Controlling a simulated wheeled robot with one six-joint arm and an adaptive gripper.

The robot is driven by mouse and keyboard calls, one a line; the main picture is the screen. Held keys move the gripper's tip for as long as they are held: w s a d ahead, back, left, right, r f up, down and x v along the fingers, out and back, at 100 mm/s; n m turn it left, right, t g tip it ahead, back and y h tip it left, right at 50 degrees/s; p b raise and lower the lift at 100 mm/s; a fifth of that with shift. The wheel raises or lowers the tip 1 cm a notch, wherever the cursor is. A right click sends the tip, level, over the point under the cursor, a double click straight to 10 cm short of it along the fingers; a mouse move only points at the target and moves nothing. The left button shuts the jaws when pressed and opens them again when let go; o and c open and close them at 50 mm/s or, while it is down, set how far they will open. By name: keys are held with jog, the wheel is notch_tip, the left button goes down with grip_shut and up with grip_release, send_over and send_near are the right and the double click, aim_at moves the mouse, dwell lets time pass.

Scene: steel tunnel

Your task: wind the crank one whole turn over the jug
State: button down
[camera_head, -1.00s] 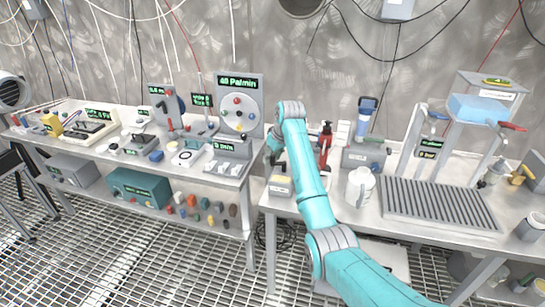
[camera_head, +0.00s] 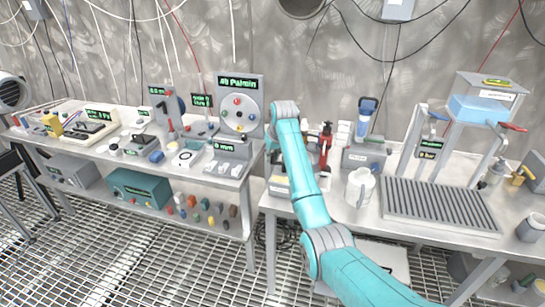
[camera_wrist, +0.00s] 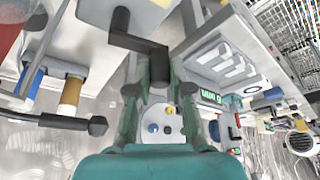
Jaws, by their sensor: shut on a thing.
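A black crank (camera_wrist: 138,42) shows at the top of the wrist view, on a pale grey box (camera_wrist: 92,10). Its dark handle lies between the fingertips of my gripper (camera_wrist: 159,72), which is shut on it. In the head view my teal arm hides the crank and most of my gripper. A pale box (camera_head: 279,187) shows partly beside the arm at the left end of the right bench. A white jug (camera_head: 360,187) stands upright on that bench, right of my arm and apart from it. I cannot make out the jug in the wrist view.
A red bottle (camera_head: 325,145) stands close to the right of my arm. A grey drip grate (camera_head: 440,205) lies right of the jug. The left bench holds a grey dial panel (camera_head: 241,88) and several small devices. A gap separates the benches.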

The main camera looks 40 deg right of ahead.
jog(key=shift+w+d+m+h, duration=0.2)
jog(key=shift+d+m+h, duration=0.1)
jog(key=shift+m, duration=0.45)
jog(key=shift+w+d+m+h, duration=0.15)
jog(key=shift+m+h, duration=0.15)
jog(key=shift+m, duration=0.45)
jog(key=c, duration=1)
grip_release()
jog(key=shift+c, duration=0.2)
jog(key=v, duration=1.2)
jog(key=shift+w, duration=0.2)
jog(key=shift+s, duration=0.1)
